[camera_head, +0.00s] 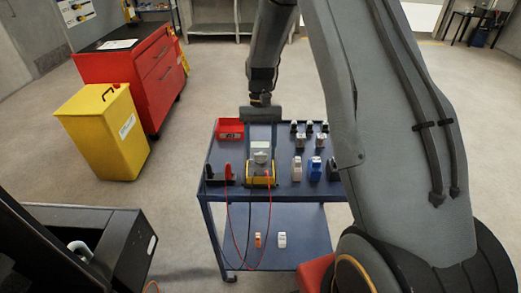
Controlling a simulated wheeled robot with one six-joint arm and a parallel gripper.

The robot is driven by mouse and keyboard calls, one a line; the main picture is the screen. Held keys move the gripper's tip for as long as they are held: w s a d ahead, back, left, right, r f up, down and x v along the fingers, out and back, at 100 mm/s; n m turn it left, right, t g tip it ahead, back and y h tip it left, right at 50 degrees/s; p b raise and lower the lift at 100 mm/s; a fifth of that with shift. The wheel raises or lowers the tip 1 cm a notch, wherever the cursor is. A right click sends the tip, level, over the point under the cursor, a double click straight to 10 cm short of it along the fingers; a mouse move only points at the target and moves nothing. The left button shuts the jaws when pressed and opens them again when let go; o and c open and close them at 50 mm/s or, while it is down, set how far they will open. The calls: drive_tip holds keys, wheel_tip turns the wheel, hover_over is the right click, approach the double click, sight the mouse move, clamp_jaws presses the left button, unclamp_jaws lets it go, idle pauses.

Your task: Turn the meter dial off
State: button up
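A blue cart (225,150) stands in the middle of the view. What looks like the meter (260,178), yellow with a grey upper part, stands near the cart's front edge, with red and dark leads hanging from it. Its dial is too small to make out. My gripper (261,114) is at the end of the dark arm link, over the back part of the cart top and behind the meter in the picture. It appears apart from the meter. Its fingers cannot be made out, so whether it is open or shut does not show.
A red bin (230,125) and several small white, blue and dark items stand on the cart top. An orange item (258,240) and a white item (282,240) lie on the lower shelf. A yellow bin (105,130) and red cabinet (135,75) stand left.

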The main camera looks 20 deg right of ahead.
drive_tip(key=b+v, duration=0.2)
drive_tip(key=v, duration=0.5)
drive_tip(key=shift+w+r, duration=0.2)
drive_tip(key=shift+r, duration=0.15)
